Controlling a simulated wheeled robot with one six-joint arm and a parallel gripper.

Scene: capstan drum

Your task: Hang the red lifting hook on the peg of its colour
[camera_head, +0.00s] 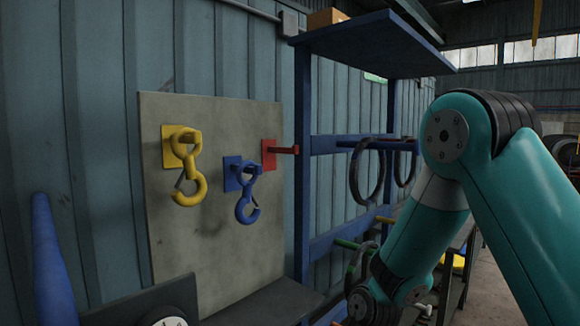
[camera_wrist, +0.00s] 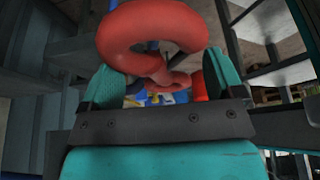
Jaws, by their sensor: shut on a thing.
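The red lifting hook (camera_wrist: 152,28) is in the wrist view, its thick ring at the top of the picture. My gripper (camera_wrist: 155,88) is shut on it, with one teal finger on each side; the lower part of the hook is partly hidden. In the head view my gripper is out of sight below the picture, and so is the red hook. The red peg (camera_head: 283,149) on its red plate is bare, at the upper right of the grey board (camera_head: 215,262). A yellow hook (camera_head: 188,180) and a blue hook (camera_head: 247,205) hang on pegs of their own colours.
A blue rack (camera_head: 302,200) stands just right of the board, with a shelf (camera_head: 375,45) on top and dark rings (camera_head: 367,175) hanging from it. A blue cone-shaped thing (camera_head: 48,265) stands at lower left. A dark ledge (camera_head: 265,303) lies below the board.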

